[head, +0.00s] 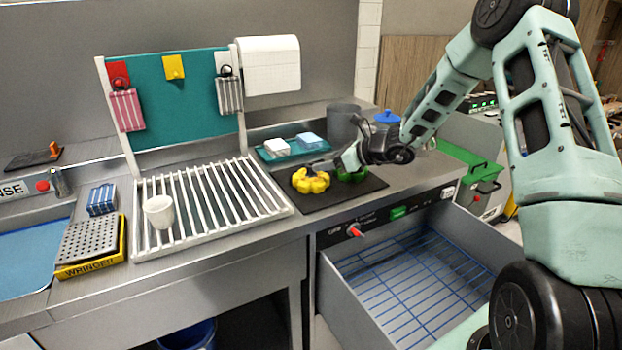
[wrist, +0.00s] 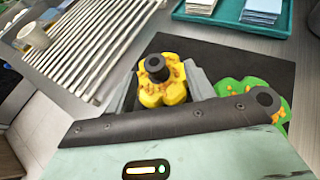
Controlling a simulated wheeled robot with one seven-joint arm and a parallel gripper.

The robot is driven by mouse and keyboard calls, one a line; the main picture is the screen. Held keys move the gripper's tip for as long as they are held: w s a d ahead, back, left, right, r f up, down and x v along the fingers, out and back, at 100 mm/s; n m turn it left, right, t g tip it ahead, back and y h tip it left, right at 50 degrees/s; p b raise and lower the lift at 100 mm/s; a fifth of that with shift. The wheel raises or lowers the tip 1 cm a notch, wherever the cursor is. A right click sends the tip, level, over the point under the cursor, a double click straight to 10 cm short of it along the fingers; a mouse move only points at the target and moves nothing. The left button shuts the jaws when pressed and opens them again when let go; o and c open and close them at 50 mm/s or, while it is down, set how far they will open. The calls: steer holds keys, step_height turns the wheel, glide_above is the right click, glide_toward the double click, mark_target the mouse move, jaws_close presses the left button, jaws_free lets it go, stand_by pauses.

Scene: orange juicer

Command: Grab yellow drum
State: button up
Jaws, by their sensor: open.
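The yellow drum (head: 310,181) is a lobed yellow piece lying on a black mat (head: 335,197) on the counter. In the wrist view the yellow drum (wrist: 150,88) shows orange bits on top and a dark round hub. My gripper (wrist: 160,92) is open, with one grey finger on each side of the yellow drum. Whether the fingers touch it I cannot tell. In the head view my gripper (head: 335,164) reaches in from the right, low over the mat. A green drum (head: 352,173) lies just right of the yellow one, partly hidden by my gripper.
A white slatted rack (head: 215,203) with a white cup (head: 159,211) is left of the mat. A teal tray (head: 268,156) with sponge-like blocks and a grey pot (head: 343,121) stand behind. An open drawer (head: 415,280) with a blue wire grid juts out in front.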

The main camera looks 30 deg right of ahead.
mark_target(311, 164)
steer(key=x, duration=0.2)
steer(key=p+x, duration=0.1)
steer(key=x, duration=0.1)
steer(key=shift+a, duration=0.5)
steer(key=shift+w+a+f, duration=0.15)
steer(key=shift+w+f, duration=0.1)
steer(key=shift+w, duration=0.05)
steer(key=c, duration=1.1)
